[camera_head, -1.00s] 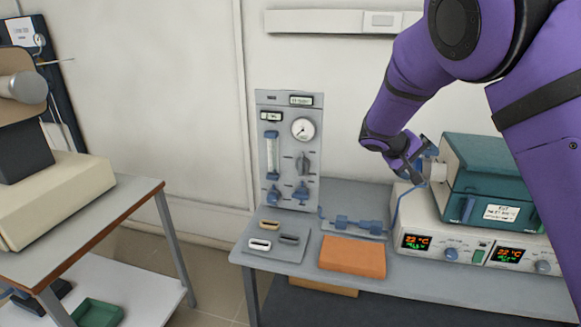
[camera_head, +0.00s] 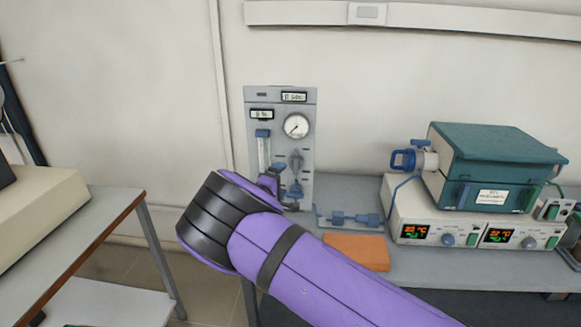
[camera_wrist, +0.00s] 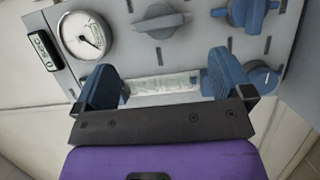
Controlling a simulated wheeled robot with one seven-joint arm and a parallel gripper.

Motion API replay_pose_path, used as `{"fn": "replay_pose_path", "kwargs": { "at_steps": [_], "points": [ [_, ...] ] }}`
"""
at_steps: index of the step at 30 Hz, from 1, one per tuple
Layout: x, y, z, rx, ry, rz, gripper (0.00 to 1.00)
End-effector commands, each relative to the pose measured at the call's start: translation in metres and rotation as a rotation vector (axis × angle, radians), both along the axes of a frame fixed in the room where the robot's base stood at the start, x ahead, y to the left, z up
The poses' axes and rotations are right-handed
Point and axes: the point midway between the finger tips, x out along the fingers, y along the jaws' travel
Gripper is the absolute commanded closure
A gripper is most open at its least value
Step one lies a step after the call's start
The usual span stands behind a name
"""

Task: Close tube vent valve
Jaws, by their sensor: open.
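A grey gas panel (camera_head: 308,105) stands against the wall at the back of the bench. It carries a round gauge (camera_head: 297,125), a flow tube (camera_head: 263,148), a grey knob (camera_head: 296,160) and a blue valve handle (camera_head: 295,190). No readable label marks any of them as the tube vent valve. My gripper (camera_wrist: 165,82) is open in front of the panel. In the wrist view its blue fingers stand on either side of the flow tube (camera_wrist: 165,84). The grey knob (camera_wrist: 160,22), a blue handle (camera_wrist: 246,12) and a round blue knob (camera_wrist: 262,78) lie beyond the fingertips, apparently untouched.
A teal-topped furnace (camera_head: 495,145) sits on a control unit (camera_head: 460,225) at the right, with a blue fitting (camera_head: 404,160) on its left end. A blue inline fitting (camera_head: 355,219) and an orange block (camera_head: 357,250) lie on the bench. My arm hides the bench's front left.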

Motion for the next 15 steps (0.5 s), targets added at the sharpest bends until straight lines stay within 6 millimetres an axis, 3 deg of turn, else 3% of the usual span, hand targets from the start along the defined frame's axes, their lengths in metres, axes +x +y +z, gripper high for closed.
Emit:
{"fn": "replay_pose_path", "kwargs": {
  "at_steps": [15],
  "points": [
    [0.072,-0.035,0.000,0.001,0.000,-0.003,0.02]
  ]
}}
